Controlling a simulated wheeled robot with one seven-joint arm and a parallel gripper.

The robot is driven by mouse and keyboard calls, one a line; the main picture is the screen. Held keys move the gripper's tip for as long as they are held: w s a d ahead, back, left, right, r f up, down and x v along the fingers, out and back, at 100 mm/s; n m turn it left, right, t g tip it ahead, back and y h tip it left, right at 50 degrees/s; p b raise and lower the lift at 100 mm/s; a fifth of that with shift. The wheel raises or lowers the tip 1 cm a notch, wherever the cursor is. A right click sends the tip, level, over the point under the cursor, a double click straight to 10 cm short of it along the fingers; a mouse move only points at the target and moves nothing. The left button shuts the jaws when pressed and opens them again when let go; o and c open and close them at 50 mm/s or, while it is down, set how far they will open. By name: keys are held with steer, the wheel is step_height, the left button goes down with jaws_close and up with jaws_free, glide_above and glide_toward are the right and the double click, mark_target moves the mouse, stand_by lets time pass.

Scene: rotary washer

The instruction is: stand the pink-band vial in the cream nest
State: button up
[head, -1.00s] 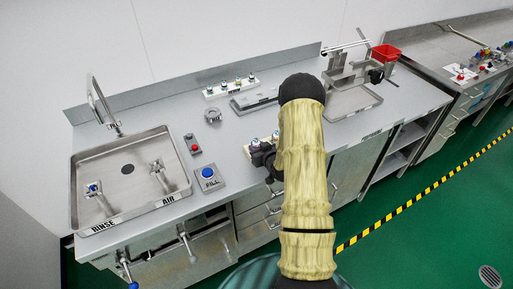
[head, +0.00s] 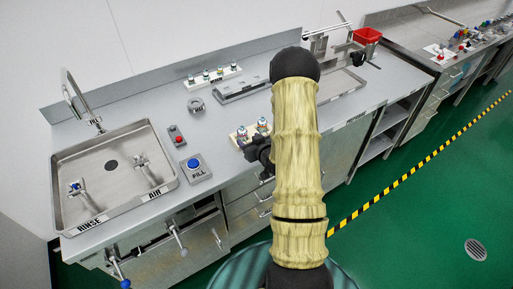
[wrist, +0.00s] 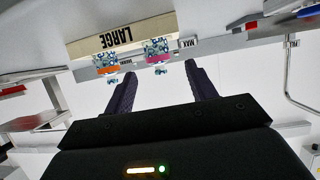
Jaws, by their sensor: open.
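The pink-band vial (wrist: 158,52) shows in the wrist view, where the picture is upside down. It stands by a cream block (wrist: 85,48) lettered LARGE, with an orange-band vial (wrist: 106,65) beside it. My gripper (wrist: 164,78) is open and empty, its two dark fingers pointing toward the vials; the pink-band vial appears between the finger directions, apart from them. In the head view my gripper (head: 262,152) is partly hidden by my arm, close to the cream block (head: 236,141) at the counter's front edge. I cannot tell whether this block is the cream nest.
A sink (head: 115,185) marked RINSE and AIR lies left. A blue FILL button (head: 194,164), a red button (head: 177,139) and a grey ring (head: 196,105) are on the counter. A white rack (head: 213,77) of several vials and a grey tray (head: 243,91) stand behind.

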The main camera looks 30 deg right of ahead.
steer(key=b+v, duration=0.1)
steer(key=v, duration=0.4)
steer(key=shift+s+r, duration=0.1)
steer(key=shift+s, duration=0.3)
steer(key=s+a+r+g, duration=0.5)
steer(key=s+a, duration=0.2)
steer(key=a, duration=0.2)
steer(key=s+a+r+g, duration=0.5)
steer(key=s+a+r, duration=0.1)
steer(key=s+a, duration=0.2)
steer(key=shift+a+g, duration=0.4)
steer(key=shift+a, duration=0.05)
